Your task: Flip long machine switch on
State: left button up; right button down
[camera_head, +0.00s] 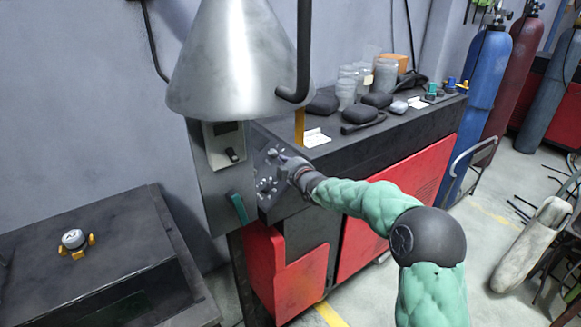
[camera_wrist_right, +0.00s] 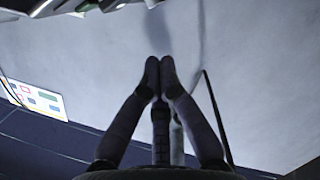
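A grey machine panel (camera_head: 212,190) stands under a large metal cone. Its left face carries a small black switch (camera_head: 232,154) on a light plate and a long green handle (camera_head: 238,208) that slants below it. Which of these is the long switch, I cannot tell for sure. The angled side face (camera_head: 266,160) holds several small knobs. My right gripper (camera_head: 275,157) is in front of this side face, right of the black switch and the handle. In the right wrist view its two fingertips (camera_wrist_right: 160,72) are together with nothing visible between them. My left gripper is out of view.
The metal cone (camera_head: 235,60) and a dark bent pipe (camera_head: 302,60) hang above the panel. A dark bench (camera_head: 410,122) with jars and black cases extends right. A low dark table (camera_head: 110,240) stands at left. Gas cylinders (camera_head: 484,85) stand at the back right.

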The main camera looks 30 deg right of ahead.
jog(key=shift+w+d+f+b, duration=0.2)
jog(key=shift+w+d+f, duration=0.1)
jog(key=shift+d+f, duration=0.45)
jog(key=shift+w+d+f+b, duration=0.15)
jog(key=shift+w+d+f, duration=0.15)
jog(key=shift+d+f, duration=0.45)
jog(key=d+m+p, duration=0.1)
jog(key=p, duration=0.3)
jog(key=shift+f, duration=0.2)
jog(key=shift+w+a+r, duration=0.1)
jog(key=shift+a+r, duration=0.2)
jog(key=shift+r, duration=0.25)
jog(key=r, duration=0.1)
jog(key=a+r+p, duration=0.1)
jog(key=r, duration=0.1)
jog(key=shift+a, duration=0.2)
jog(key=s+r+p, duration=0.1)
jog(key=s, duration=0.9)
jog(key=shift+a+r, duration=0.25)
jog(key=shift+r, duration=0.05)
